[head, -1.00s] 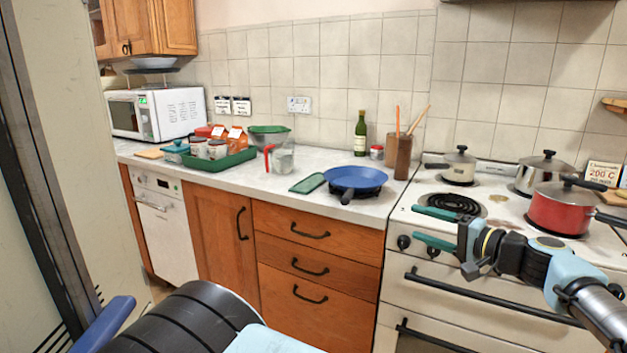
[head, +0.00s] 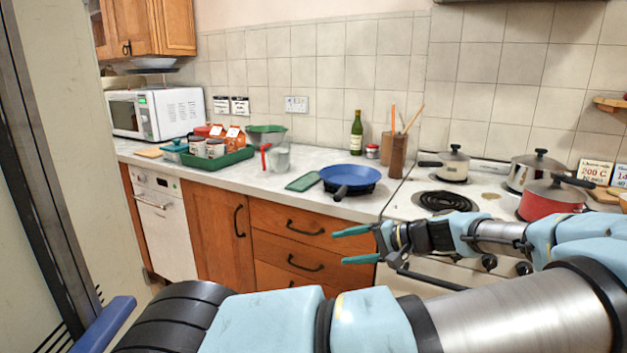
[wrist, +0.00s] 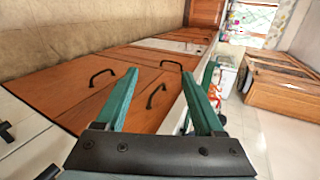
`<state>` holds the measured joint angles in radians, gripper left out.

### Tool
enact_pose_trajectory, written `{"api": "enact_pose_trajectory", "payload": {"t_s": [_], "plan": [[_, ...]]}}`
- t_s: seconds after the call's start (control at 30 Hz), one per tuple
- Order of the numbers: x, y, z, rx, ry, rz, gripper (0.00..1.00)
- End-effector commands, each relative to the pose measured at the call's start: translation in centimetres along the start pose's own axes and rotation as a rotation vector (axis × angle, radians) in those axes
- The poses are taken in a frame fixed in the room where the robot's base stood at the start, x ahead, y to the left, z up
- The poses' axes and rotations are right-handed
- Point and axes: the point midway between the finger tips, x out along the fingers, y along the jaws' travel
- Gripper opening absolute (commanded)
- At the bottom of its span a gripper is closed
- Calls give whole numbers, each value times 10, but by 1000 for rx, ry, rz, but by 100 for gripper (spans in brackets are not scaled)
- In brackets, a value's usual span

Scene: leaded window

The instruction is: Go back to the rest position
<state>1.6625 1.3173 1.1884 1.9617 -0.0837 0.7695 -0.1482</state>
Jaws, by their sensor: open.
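My gripper (head: 352,245) is open and empty, with two green fingers spread apart. In the head view it is in front of the drawers (head: 300,228) and the left side of the stove (head: 404,200), below the counter top, with its fingers pointing left. In the wrist view the fingers of my gripper (wrist: 165,98) point along the wooden cabinet fronts (wrist: 85,85), with nothing between them. My arm stretches across the lower right of the head view and hides part of the stove front.
On the counter (head: 240,180) are a blue pan (head: 348,173), a green bottle (head: 357,136), a green tray (head: 217,159) and a measuring jug (head: 279,159). A red pot (head: 548,202) and a cream pot (head: 453,165) stand on the stove. Floor shows along the cabinets in the wrist view.

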Motion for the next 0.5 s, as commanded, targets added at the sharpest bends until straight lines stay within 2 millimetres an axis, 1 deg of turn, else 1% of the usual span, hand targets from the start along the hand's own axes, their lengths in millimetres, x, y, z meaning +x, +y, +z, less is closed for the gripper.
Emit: {"api": "enact_pose_trajectory", "payload": {"t_s": [0.03, 0.07, 0.1, 0.2, 0.3, 0.33, 0.4, 0.5], "plan": [[22, 2, 13, -2, -61, 62, 70], [33, 4, 20, -1, -93, 100, 70], [48, 8, 32, -2, -138, 156, 70], [75, 19, 62, -7, -236, 305, 70], [88, 28, 88, -24, -307, 452, 70], [90, 30, 95, -31, -324, 495, 70], [92, 33, 109, -51, -353, 593, 70], [89, 32, 125, -90, -372, 727, 70]]}}
